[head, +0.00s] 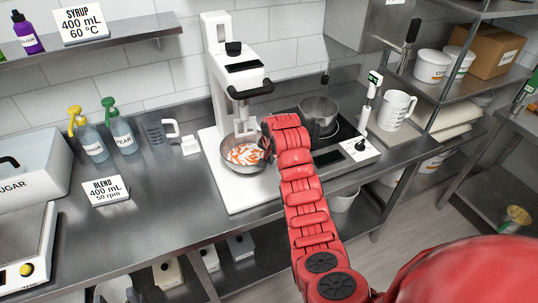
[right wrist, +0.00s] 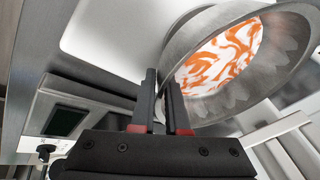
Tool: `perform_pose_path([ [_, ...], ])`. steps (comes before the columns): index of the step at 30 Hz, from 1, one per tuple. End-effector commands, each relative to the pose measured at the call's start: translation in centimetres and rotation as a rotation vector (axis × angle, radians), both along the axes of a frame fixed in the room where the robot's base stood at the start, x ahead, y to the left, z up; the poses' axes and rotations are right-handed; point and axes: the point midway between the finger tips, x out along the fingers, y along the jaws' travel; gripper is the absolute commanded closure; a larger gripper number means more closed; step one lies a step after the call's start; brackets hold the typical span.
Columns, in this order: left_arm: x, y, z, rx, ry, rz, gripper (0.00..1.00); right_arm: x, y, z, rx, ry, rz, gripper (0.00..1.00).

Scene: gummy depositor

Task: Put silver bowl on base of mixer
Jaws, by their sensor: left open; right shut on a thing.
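The silver bowl (head: 240,168) holds white and orange swirled contents and is under the head of the white mixer (head: 238,75), over the mixer base (head: 238,195). I cannot tell whether it touches the base. In the right wrist view the bowl (right wrist: 205,108) is large at the upper right, with the white base beside it. My right gripper (right wrist: 163,90) is shut on the bowl's near wall. In the head view my red right arm reaches the bowl's right side and mostly hides that gripper. I do not see my left gripper.
Right of the mixer, a metal pot (head: 319,115) stands on a hot plate (head: 350,150). A white jug (head: 396,110) and a thermometer (head: 372,90) are beyond it.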

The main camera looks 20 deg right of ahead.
Motion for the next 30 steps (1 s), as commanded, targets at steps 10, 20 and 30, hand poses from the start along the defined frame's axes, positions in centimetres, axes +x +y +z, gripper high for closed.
perform_pose_path([
  [10,0.0,0.0,-0.3,0.000,0.001,0.000,0.50,0.1,0.0,-0.1,0.000,-0.006,0.000,0.82],
  [20,0.0,0.0,-0.3,0.000,0.001,0.000,0.50,0.1,0.0,-0.2,0.000,-0.004,0.000,0.57],
  [30,0.0,0.0,-1.2,0.000,0.001,0.000,0.50,-0.5,0.1,1.8,-0.001,-0.011,0.001,0.57],
])
